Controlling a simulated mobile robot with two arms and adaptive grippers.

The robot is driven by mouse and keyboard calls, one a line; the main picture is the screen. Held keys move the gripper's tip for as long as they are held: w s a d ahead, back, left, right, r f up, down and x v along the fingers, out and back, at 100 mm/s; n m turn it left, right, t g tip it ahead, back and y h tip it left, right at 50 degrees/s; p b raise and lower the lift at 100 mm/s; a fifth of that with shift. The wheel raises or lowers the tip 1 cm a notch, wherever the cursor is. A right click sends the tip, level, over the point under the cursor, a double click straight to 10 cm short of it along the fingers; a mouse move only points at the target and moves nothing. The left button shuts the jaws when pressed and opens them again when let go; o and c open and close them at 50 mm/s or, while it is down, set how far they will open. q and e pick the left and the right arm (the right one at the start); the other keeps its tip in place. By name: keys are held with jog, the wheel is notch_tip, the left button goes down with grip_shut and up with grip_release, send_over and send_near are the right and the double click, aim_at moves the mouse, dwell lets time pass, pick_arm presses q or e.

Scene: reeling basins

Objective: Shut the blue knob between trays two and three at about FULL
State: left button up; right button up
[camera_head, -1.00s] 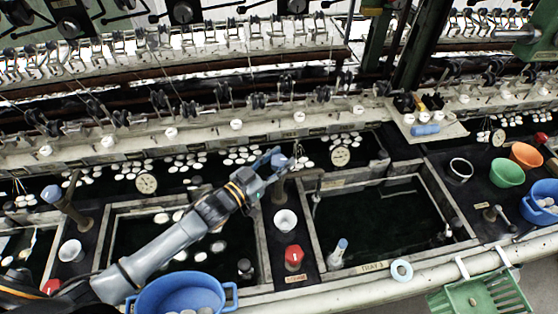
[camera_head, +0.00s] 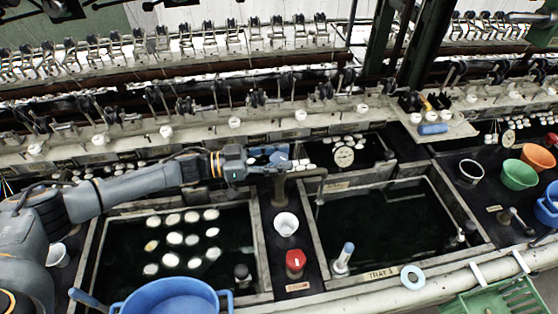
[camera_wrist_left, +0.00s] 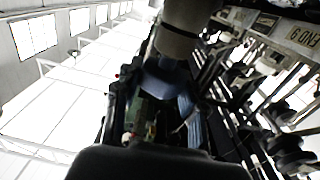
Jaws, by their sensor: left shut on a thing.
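The blue knob (camera_head: 280,159) sits on top of a brown tap post (camera_head: 280,188) between the left tray (camera_head: 257,250) and the tray labelled TRAY 3 (camera_head: 381,273). My left gripper (camera_head: 272,158) reaches it from the left and is shut on it; the fingers partly cover the knob. In the left wrist view, blue shapes (camera_wrist_left: 165,85) show at the gripper, but knob and fingers are hard to tell apart. Any FULL mark is too small to read here. My right gripper is not in view.
A white cup (camera_head: 286,224) and a red knob (camera_head: 295,262) stand on the dark strip below the post. A blue basin (camera_head: 172,300) is in front of the left tray, which holds several white cocoons. Green (camera_head: 518,174) and orange bowls (camera_head: 538,157) stand at right.

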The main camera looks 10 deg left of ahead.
pick_arm(q)
jog(key=shift+r, duration=0.1)
dwell(0.4)
jog(key=o, duration=1.2)
jog(key=v, duration=1.2)
jog(key=shift+w, duration=0.2)
